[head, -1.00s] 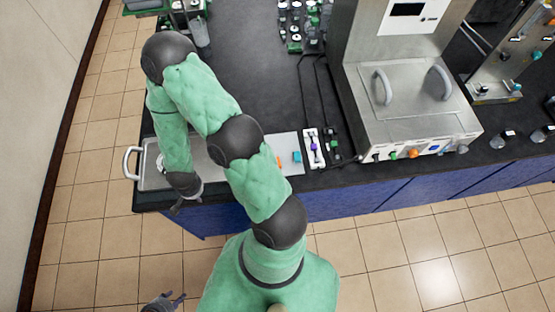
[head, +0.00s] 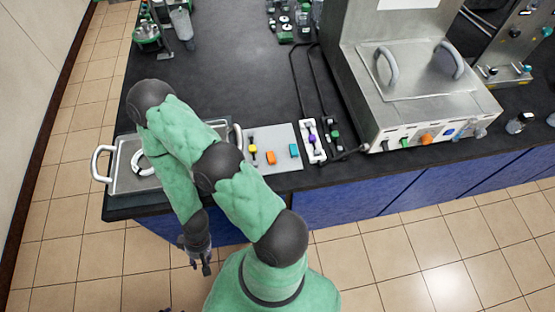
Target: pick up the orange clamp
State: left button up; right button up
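The orange clamp (head: 271,158) lies on a light grey mat (head: 286,134) near the front edge of the dark bench, between a yellow piece (head: 253,149) and a blue piece (head: 293,150). My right gripper (head: 201,268) hangs in front of the bench, below and left of the clamp in the picture. It points down, looks open with a small gap between its fingers, and holds nothing visible. My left gripper (head: 168,310) shows only as a sliver at the bottom edge, so its fingers are hidden.
A metal tray (head: 122,180) with handles stands left of the mat, partly under my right arm. A white holder with a purple piece (head: 312,140) stands right of the mat, beside cables. A steel machine (head: 405,95) fills the right. The bench behind the mat is clear.

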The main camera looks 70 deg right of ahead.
aim_at(271, 157)
jog(key=z, duration=1.7)
